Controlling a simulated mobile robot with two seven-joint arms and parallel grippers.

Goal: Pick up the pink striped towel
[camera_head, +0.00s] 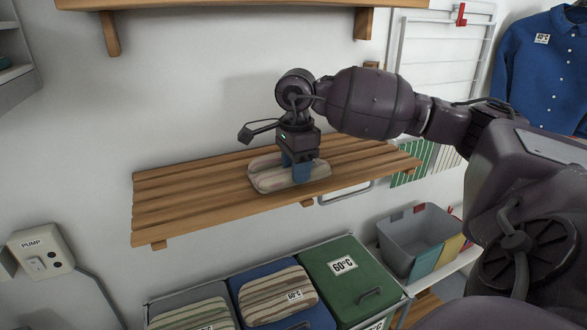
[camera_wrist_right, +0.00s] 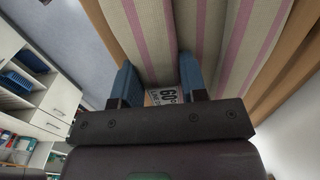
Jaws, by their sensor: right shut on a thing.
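The pink striped towel (camera_head: 262,180) lies folded on the slatted wooden shelf in the head view. It is beige with pink stripes, and it fills the top of the right wrist view (camera_wrist_right: 205,40). My right gripper (camera_head: 296,172) comes down on it from above, its blue fingers shut on a fold of the towel. In the wrist view the fingers (camera_wrist_right: 158,85) stand on either side of the fold, with a white printed label (camera_wrist_right: 163,96) between them. The towel appears to rest on the shelf still. My left gripper is in neither view.
The wooden shelf (camera_head: 190,208) is clear left of the towel. Below stand sorting bins, one with a green lid (camera_head: 345,280), and other striped towels (camera_head: 277,295). A grey basket (camera_head: 415,238) is at lower right. Another shelf (camera_head: 240,4) hangs above.

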